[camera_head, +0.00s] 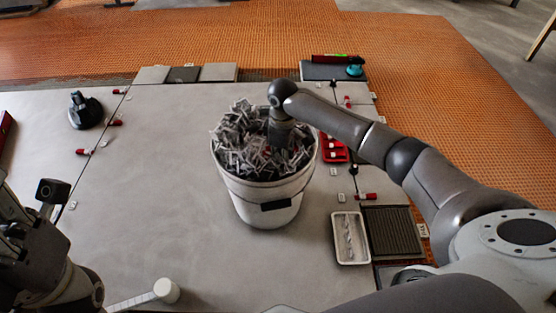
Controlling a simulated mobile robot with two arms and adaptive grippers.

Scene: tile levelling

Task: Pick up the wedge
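A white bucket (262,205) stands on the large grey tiles, heaped with pale clips (242,140) and a few red bits. My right gripper (284,138) points down into the heap; its fingertips are hidden among the clips, so I cannot see what is between them. Red wedges lie along the tile joints, one at the left (84,152) and one at the right (366,196). A red tray (333,149) with small pieces sits just right of the bucket, partly behind my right arm. My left gripper (18,232) is at the left edge, away from the bucket, its fingers unclear.
A black suction cup (85,111) stands at the upper left. A white-headed mallet (165,290) lies at the front. A white tray (338,245) and a dark ribbed tile (393,232) lie at the right. The tiles left of the bucket are largely clear.

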